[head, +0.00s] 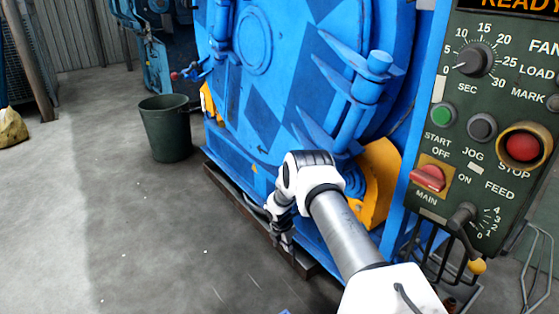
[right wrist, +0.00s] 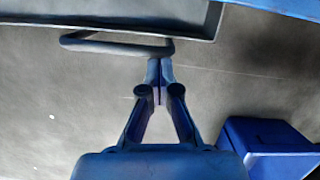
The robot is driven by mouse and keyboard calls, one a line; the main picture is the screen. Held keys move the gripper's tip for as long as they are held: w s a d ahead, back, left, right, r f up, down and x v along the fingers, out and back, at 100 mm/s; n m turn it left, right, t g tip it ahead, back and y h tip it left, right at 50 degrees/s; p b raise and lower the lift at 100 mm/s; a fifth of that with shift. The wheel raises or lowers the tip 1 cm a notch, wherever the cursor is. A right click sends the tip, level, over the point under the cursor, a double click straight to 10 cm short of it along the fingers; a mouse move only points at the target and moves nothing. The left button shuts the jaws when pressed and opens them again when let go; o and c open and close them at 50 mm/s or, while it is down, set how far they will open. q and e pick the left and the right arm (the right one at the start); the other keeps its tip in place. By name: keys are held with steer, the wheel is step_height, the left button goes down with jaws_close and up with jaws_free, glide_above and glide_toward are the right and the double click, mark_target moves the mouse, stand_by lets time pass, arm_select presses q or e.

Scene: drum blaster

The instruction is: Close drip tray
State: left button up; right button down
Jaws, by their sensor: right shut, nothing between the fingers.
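The drip tray (right wrist: 90,12) shows at the top of the right wrist view as a dark, shallow pan with a pale rim. Its looped bar handle (right wrist: 110,46) sticks out from the pan's edge. My right gripper (right wrist: 159,66) is shut and empty, with its fingertips at the right end of the handle; I cannot tell whether they touch it. In the head view my right gripper (head: 281,240) is low by the foot of the blue machine (head: 290,75), and my arm partly hides that area. My left gripper is not in view.
A control panel (head: 490,130) with knobs and buttons stands at the right. A dark green bucket (head: 165,128) stands on the concrete floor left of the machine. A blue box-like part (right wrist: 266,142) is at lower right in the right wrist view. The floor at left is mostly clear.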

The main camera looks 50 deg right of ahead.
steer(key=shift+d+r, duration=0.1)
steer(key=shift+d, duration=0.25)
steer(key=a+r+p, duration=0.6)
steer(key=r+p, duration=0.3)
steer(key=r, duration=0.1)
steer(key=shift+w+a, duration=0.35)
steer(key=shift+a, duration=0.05)
steer(key=shift+r, duration=0.1)
